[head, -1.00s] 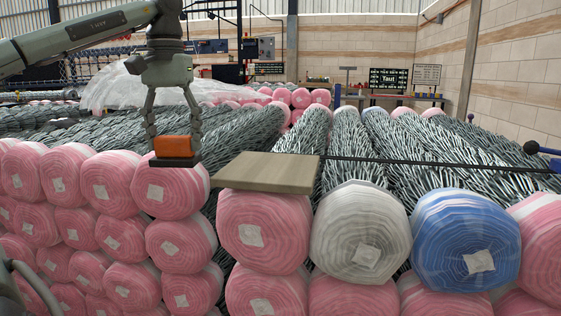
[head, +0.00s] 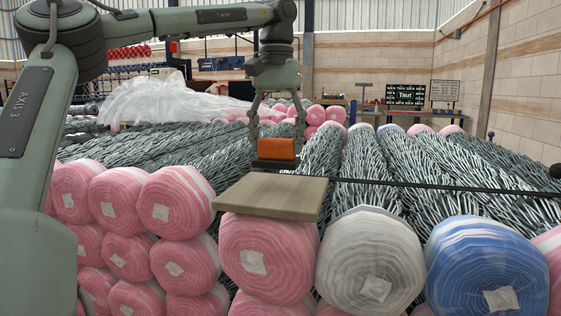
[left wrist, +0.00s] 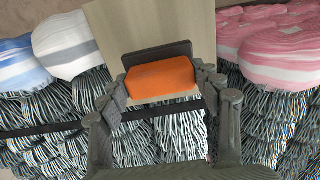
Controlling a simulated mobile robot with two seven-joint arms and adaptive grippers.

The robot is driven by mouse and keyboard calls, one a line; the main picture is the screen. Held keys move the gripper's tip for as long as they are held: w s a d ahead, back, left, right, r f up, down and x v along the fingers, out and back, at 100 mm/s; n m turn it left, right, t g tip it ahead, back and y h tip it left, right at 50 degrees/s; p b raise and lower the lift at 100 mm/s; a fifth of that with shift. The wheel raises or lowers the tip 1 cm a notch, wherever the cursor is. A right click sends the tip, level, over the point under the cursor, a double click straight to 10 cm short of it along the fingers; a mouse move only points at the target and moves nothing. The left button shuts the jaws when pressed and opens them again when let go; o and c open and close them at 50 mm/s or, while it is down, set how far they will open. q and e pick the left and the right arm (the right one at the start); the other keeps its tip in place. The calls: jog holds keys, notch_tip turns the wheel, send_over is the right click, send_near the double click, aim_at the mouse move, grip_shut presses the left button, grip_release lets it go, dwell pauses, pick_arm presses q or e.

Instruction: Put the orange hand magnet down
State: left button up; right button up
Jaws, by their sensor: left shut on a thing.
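The orange hand magnet (head: 276,149) is an orange block on a dark base plate. My left gripper (head: 277,140) is shut on it, one finger at each side. In the head view it hangs over the back edge of a flat wooden board (head: 270,194), which lies on top of the wrapped rolls. In the left wrist view the orange hand magnet (left wrist: 160,80) sits between the fingers of my left gripper (left wrist: 165,92), with the board (left wrist: 130,28) beyond and below it. I cannot tell whether its base touches the board. My right gripper is not in view.
Pink rolls (head: 265,258), a white roll (head: 368,262) and a blue one (head: 487,265) are stacked in front. Grey chainlink mesh (head: 370,160) runs back from them. A thin dark bar (head: 420,184) crosses the mesh right of the board. A "Taut" sign (head: 405,95) stands behind.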

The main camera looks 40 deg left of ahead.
aim_at(280, 161)
pick_arm(q)
jog(key=shift+w+d+f, duration=0.15)
jog(key=shift+w+f, duration=0.05)
jog(key=shift+w, duration=0.15)
jog(key=shift+f, duration=0.15)
notch_tip(280, 161, down, 4)
jog(key=shift+r, duration=0.1)
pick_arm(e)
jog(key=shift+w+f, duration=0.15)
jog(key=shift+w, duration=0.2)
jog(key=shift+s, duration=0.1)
pick_arm(q)
jog(key=o, duration=1)
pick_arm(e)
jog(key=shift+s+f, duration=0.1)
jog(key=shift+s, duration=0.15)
pick_arm(q)
notch_tip(280, 161, up, 12)
jog(key=shift+r, duration=0.1)
